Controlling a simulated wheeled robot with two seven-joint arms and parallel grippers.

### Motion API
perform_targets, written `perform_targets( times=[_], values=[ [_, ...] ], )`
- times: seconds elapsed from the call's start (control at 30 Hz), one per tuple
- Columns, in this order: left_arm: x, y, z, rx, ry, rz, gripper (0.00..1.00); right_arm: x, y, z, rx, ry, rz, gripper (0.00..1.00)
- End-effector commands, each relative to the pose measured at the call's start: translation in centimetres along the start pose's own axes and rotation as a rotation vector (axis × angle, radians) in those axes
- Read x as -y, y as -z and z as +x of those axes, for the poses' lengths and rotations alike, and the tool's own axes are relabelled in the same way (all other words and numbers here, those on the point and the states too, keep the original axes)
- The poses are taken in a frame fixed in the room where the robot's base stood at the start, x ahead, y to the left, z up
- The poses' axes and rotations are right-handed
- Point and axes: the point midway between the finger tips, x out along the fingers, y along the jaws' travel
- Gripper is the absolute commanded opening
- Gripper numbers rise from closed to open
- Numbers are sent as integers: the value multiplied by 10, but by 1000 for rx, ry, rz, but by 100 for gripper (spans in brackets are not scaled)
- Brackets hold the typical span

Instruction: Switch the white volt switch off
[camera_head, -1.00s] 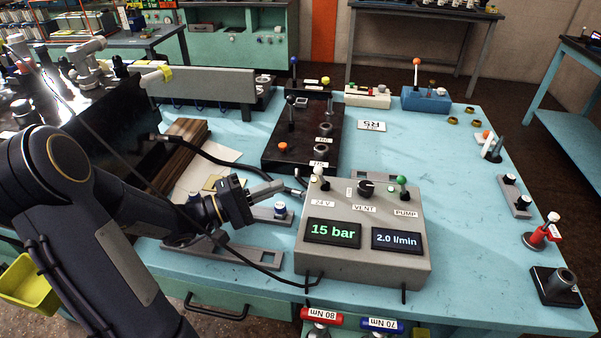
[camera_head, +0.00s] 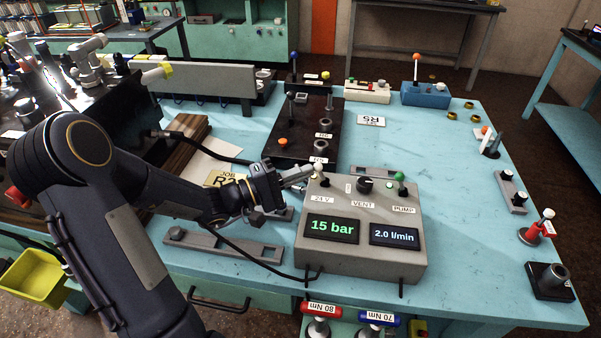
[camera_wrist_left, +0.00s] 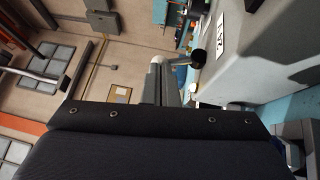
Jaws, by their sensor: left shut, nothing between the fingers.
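The white volt switch (camera_head: 318,168) is a small lever with a white ball tip at the left of the grey control box (camera_head: 365,262), above its 24 V label (camera_head: 321,198). My left gripper (camera_head: 311,171) is shut and empty. Its fingertips are right beside the switch on its left; I cannot tell whether they touch. In the left wrist view my shut fingers (camera_wrist_left: 166,88) point at a white ball (camera_wrist_left: 157,60), and a black round part (camera_wrist_left: 198,58) shows to its right. My right gripper is not in view.
The box also has a black VENT knob (camera_head: 365,185) and a green PUMP lever (camera_head: 400,178). Its screens read 15 bar and 2.0 l/min. A dark block with levers (camera_head: 290,150) stands behind.

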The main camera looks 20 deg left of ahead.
Motion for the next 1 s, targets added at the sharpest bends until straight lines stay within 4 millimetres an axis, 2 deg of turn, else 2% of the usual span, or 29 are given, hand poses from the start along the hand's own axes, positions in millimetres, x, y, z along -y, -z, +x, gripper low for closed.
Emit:
perform_targets(
  times=[0.57, 1.0],
  values=[
    [-7, -3, 4, 2, 98, 68, 0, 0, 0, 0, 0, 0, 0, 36],
    [-19, -11, 16, 2, 364, 246, 0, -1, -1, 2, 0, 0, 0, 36]
  ],
)
